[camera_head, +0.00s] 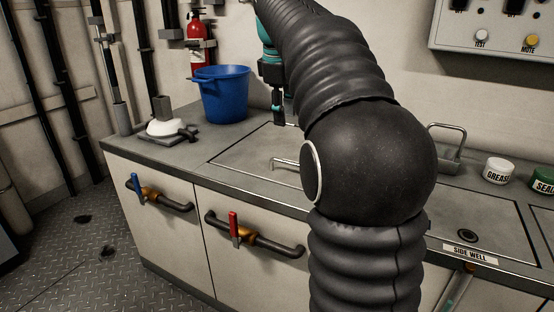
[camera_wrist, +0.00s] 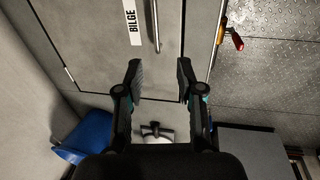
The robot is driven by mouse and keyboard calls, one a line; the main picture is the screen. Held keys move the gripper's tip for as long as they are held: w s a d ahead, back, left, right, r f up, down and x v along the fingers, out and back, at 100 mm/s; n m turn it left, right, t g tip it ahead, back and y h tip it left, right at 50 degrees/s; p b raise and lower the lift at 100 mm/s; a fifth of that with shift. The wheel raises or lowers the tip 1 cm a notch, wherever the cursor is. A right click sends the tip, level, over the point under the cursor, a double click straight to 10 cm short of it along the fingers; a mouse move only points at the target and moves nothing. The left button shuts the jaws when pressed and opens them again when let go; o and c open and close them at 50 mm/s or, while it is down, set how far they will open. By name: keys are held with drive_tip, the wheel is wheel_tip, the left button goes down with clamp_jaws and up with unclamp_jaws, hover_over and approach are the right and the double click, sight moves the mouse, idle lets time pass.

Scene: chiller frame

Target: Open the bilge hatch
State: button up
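The bilge hatch (camera_head: 240,150) is a flat grey lid set in the counter top, lying closed. Its metal bar handle (camera_head: 284,163) shows near the front edge, left of my arm. In the wrist view the hatch (camera_wrist: 95,50) carries a white BILGE label (camera_wrist: 136,22), with the bar handle (camera_wrist: 155,25) beside it. My gripper (camera_wrist: 160,78) is open and empty, its two fingers apart over the hatch. The near end of the handle lies beyond the gap between the fingertips, apart from them. In the head view my gripper (camera_head: 278,115) is partly hidden by my arm.
A blue bucket (camera_head: 222,95) and a white item on a grey base (camera_head: 168,128) stand left of the hatch. Red (camera_head: 234,226) and blue (camera_head: 134,187) valve handles stick out in front. At right are the side well lid (camera_head: 500,230) and a grease jar (camera_head: 497,170).

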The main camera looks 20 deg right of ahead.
sight(289, 163)
drive_tip(key=d+f+b, duration=0.1)
drive_tip(key=f, duration=0.3)
drive_tip(key=w+f+b, duration=0.1)
drive_tip(key=f, duration=0.4)
drive_tip(key=w+d+f+b, duration=0.1)
drive_tip(key=f+b, duration=0.1)
drive_tip(key=f, duration=0.2)
drive_tip(key=shift+w+d+f, duration=0.15)
drive_tip(key=shift+d+f, duration=0.1)
drive_tip(key=shift+d, duration=0.1)
clamp_jaws()
